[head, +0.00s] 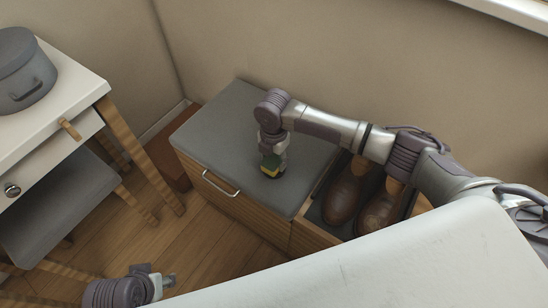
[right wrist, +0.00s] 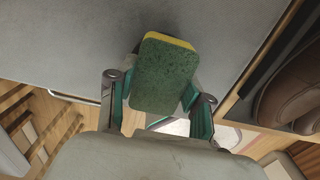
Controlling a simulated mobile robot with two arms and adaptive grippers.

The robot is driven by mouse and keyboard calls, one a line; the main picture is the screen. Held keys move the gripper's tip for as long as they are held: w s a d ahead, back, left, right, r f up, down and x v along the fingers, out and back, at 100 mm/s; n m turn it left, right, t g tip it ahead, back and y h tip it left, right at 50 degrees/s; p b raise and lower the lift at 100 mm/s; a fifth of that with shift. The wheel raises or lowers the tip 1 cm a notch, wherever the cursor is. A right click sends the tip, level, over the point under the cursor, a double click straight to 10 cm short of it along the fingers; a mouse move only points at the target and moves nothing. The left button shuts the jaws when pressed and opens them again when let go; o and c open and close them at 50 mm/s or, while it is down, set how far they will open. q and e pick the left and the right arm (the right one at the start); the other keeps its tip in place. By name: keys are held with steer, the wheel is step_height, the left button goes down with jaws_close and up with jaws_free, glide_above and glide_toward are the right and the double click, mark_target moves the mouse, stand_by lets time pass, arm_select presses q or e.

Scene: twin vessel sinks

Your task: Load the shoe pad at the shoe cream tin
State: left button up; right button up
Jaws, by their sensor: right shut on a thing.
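The shoe pad (head: 270,166), a block with a green face and a yellow layer, is in my right gripper (head: 277,157) over the grey cabinet top. In the right wrist view the pad (right wrist: 163,77) sits between the two teal-lined fingers, its green face toward the camera. I cannot tell whether the pad touches the surface below. I cannot make out the shoe cream tin in either view. A pair of brown shoes (head: 343,198) stands in the open compartment to the right. My left gripper (head: 167,281) is low at the left of the head view, away from the cabinet; its opening is unclear.
The grey cabinet top (head: 215,130) is largely clear around the right gripper. A silver handle (head: 220,186) is on its front. A white table (head: 60,75) with a grey pot (head: 22,75) and a grey stool (head: 60,205) stand at left. A wall is behind the cabinet.

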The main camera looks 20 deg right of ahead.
arm_select(q)
steer(key=shift+s, duration=0.2)
arm_select(e)
steer(key=shift+f, duration=0.1)
arm_select(q)
steer(key=shift+r, duration=0.1)
arm_select(e)
steer(key=shift+f, duration=0.1)
arm_select(q)
steer(key=shift+r, duration=0.2)
arm_select(e)
steer(key=shift+f, duration=0.1)
arm_select(q)
steer(key=shift+s, duration=0.15)
steer(key=shift+w+a+f, duration=0.1)
steer(key=shift+w, duration=0.15)
stand_by(0.6)
steer(key=shift+s+f, duration=0.15)
steer(key=shift+f, duration=0.5)
arm_select(e)
steer(key=shift+s+f, duration=0.1)
stand_by(0.8)
arm_select(q)
steer(key=shift+w, duration=0.2)
stand_by(0.5)
steer(key=shift+f, duration=0.55)
stand_by(1.3)
